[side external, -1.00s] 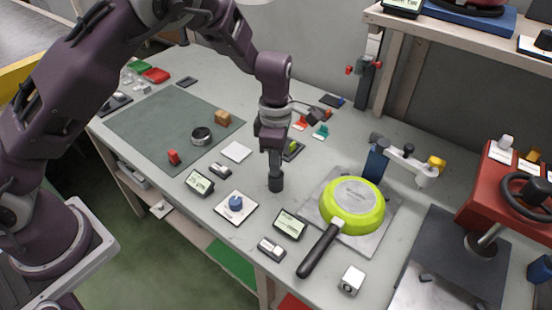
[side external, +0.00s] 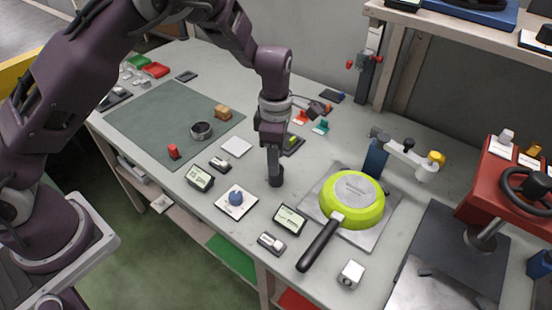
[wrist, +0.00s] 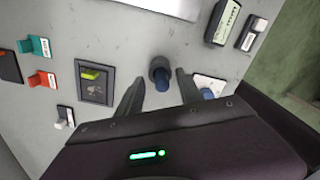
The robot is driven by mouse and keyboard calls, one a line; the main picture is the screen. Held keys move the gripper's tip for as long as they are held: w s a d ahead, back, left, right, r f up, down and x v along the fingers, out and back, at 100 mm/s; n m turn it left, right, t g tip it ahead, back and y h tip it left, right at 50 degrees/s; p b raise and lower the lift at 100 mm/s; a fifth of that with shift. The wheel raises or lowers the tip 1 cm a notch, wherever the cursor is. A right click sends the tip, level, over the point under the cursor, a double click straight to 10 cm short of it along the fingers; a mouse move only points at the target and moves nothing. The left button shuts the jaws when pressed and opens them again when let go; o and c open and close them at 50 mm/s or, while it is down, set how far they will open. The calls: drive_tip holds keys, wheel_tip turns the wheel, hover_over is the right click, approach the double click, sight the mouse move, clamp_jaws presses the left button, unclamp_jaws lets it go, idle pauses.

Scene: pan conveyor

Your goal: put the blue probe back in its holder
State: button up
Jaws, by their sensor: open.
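A short dark round holder (side external: 276,181) stands upright on the bench right under my gripper (side external: 273,160) in the side view. In the wrist view the dark holder (wrist: 154,66) has the blue probe (wrist: 161,82) showing inside it, between my fingers. The probe appears to sit upright in the holder; how deep it is seated I cannot tell. My gripper (wrist: 160,77) is open, with one finger on either side of the probe and a visible gap to each. In the side view the fingers hide the probe.
A white plate with a blue knob (side external: 236,198) lies close at the front left. A small display (side external: 290,219) and a green pan (side external: 352,200) on a grey plate are to the right. A dark panel (wrist: 96,82) lies beside the left finger in the wrist view.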

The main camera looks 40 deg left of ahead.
wheel_tip(320, 180, up, 6)
drive_tip(key=shift+f, duration=0.1)
drive_tip(key=s+a+r+m+t+h, duration=0.1)
drive_tip(key=s+a+r+m, duration=0.2)
drive_tip(key=s+r+m, duration=0.5)
drive_tip(key=s+a+r+m+t+h, duration=0.15)
drive_tip(key=s+r+m, duration=0.35)
drive_tip(key=r, duration=0.5)
drive_tip(key=s+a+m+t+y, duration=0.2)
drive_tip(key=s+m, duration=0.8)
drive_tip(key=s, duration=0.5)
drive_tip(key=shift+a+r+t, duration=0.3)
drive_tip(key=shift+a+t, duration=0.25)
drive_tip(key=shift+a, duration=0.65)
